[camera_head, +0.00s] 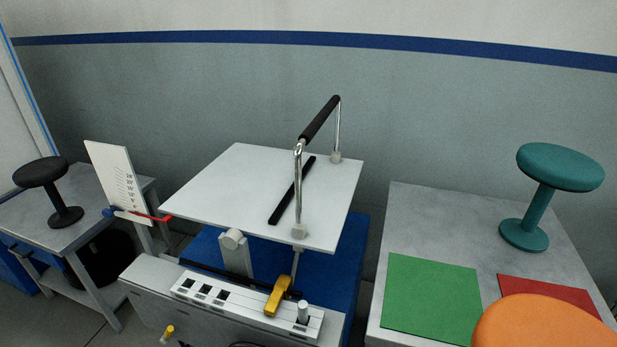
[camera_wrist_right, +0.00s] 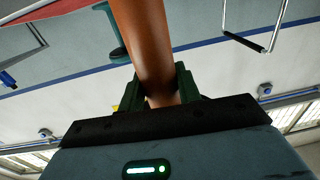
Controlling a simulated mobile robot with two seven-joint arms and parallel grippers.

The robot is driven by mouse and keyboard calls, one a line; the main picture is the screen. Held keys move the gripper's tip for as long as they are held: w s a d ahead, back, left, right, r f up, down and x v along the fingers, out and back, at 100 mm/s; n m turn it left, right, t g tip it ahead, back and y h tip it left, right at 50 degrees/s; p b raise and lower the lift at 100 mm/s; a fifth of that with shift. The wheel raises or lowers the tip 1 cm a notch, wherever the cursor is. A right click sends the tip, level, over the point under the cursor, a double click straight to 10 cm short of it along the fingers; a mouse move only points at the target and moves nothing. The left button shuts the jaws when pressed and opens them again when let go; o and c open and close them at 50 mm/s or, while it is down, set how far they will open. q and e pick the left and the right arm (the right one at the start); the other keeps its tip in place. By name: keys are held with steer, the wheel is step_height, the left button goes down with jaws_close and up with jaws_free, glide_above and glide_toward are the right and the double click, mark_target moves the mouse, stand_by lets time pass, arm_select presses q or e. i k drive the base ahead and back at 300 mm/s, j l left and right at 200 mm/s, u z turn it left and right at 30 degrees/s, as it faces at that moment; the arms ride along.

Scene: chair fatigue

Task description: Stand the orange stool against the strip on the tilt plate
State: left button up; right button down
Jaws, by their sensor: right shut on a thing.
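The orange stool (camera_head: 545,325) shows only its round seat at the bottom right of the head view. In the right wrist view its orange-brown stem (camera_wrist_right: 143,40) runs between the fingers. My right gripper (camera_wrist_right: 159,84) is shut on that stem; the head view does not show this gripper. The white tilt plate (camera_head: 215,190) stands in the middle, slightly tilted, with the black strip (camera_head: 292,190) lying across its right part. The stool is apart from the plate, to its right and nearer to me. My left gripper is not in view.
A chrome handle with a black grip (camera_head: 320,122) arches over the plate's right part. A grey table (camera_head: 435,215) at right bears a green mat (camera_head: 432,300), a red mat (camera_head: 545,290) and a teal stool (camera_head: 540,205). A black stool (camera_head: 45,180) and angle scale (camera_head: 115,175) stand left.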

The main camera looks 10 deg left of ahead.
mark_target(276, 183)
steer(key=i+j, duration=0.1)
steer(key=j, duration=0.3)
steer(key=j+u, duration=0.15)
steer(key=j, duration=0.25)
steer(key=i+j, duration=0.15)
steer(key=j, duration=0.2)
steer(key=i+j+u, duration=0.1)
steer(key=j, duration=0.3)
steer(key=i+j+u, duration=0.1)
steer(key=j, duration=0.3)
steer(key=i, duration=0.05)
